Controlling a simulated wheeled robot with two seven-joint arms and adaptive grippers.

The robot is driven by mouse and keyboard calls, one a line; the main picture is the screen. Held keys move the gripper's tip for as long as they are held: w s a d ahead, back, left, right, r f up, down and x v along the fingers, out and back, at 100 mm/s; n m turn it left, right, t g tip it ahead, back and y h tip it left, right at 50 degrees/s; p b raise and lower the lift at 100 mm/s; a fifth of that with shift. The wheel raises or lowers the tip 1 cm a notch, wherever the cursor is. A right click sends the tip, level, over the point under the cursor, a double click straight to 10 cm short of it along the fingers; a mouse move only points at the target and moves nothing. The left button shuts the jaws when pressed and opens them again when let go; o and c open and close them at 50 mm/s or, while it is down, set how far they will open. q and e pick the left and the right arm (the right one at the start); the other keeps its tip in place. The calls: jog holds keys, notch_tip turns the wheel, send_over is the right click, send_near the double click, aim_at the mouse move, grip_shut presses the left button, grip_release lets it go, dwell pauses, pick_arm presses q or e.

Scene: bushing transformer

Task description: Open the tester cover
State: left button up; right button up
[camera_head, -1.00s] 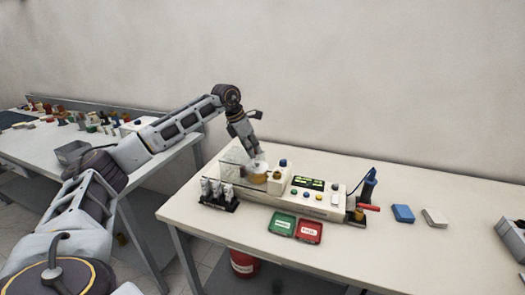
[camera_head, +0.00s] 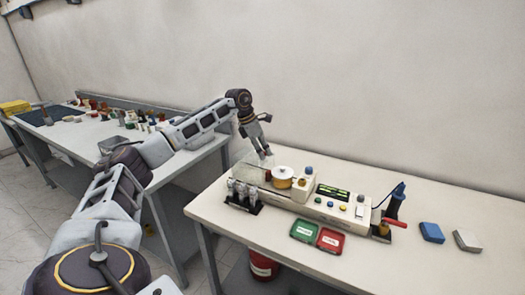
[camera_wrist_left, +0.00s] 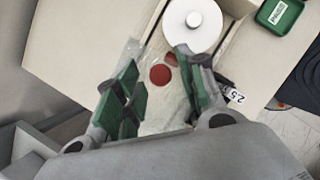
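The tester (camera_head: 330,203) is a long cream box on the near table, with a display and coloured buttons. At its left part sits a white-topped, amber-sided round piece (camera_head: 283,174). The clear tester cover (camera_head: 246,174) is left of this piece, which appears uncovered; the cover's exact angle is hard to tell. My left gripper (camera_head: 265,151) is just above the cover's side of the tester. In the left wrist view its green-padded fingers (camera_wrist_left: 160,92) are apart, with a clear sheet and a red disc (camera_wrist_left: 161,75) seen between them. Contact with the cover is unclear. My right gripper is out of view.
Green (camera_head: 304,230) and red (camera_head: 330,239) trays lie in front. A blue block (camera_head: 431,232) and a grey block (camera_head: 467,240) lie right. A second table at left holds many small parts.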

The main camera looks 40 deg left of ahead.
pick_arm(q)
jog(key=v, duration=1.2)
dwell(0.5)
jog(key=shift+f, duration=0.1)
dwell(0.5)
